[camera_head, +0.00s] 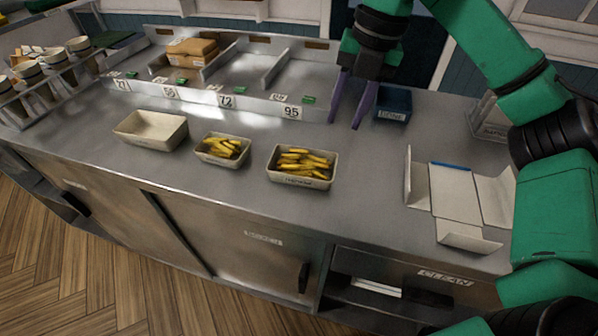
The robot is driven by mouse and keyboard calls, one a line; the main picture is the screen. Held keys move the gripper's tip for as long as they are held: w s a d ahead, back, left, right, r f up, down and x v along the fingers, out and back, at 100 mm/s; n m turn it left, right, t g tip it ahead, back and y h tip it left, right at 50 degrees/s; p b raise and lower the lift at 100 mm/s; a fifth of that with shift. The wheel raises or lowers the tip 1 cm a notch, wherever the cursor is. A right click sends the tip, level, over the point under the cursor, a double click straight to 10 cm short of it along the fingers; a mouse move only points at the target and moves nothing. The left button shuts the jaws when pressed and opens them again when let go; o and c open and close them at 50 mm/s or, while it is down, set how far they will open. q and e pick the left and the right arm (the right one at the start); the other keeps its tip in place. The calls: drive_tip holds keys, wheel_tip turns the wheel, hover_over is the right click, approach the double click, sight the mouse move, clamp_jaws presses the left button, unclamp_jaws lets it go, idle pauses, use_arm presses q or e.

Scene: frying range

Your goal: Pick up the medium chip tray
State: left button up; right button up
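Three cream trays stand in a row on the steel counter. The rightmost chip tray (302,181) holds yellow chips and has a small front label that seems to read medium. A smaller chip tray (222,160) with chips is left of it. A larger tray (151,142) at the left is empty. My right gripper (346,122) points down with its two purple fingers apart and nothing between them. It is above the counter, behind and right of the rightmost tray, not touching it. My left gripper is out of view.
A small dark blue box (393,104) stands just right of my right gripper. An unfolded white carton (453,190) lies at the right. A low numbered divider rack (215,97) runs along the back. The counter between chip tray and carton is clear.

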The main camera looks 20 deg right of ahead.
sight(335, 166)
drive_tip(key=shift+h, duration=0.3)
drive_tip(key=f, duration=0.6)
drive_tip(key=f+p, duration=0.1)
drive_tip(key=f, duration=0.6)
drive_tip(key=shift+s+a, duration=0.1)
drive_tip(key=shift+a, duration=0.1)
drive_tip(key=shift+f, duration=0.45)
clamp_jaws()
drive_tip(key=shift+a, duration=0.1)
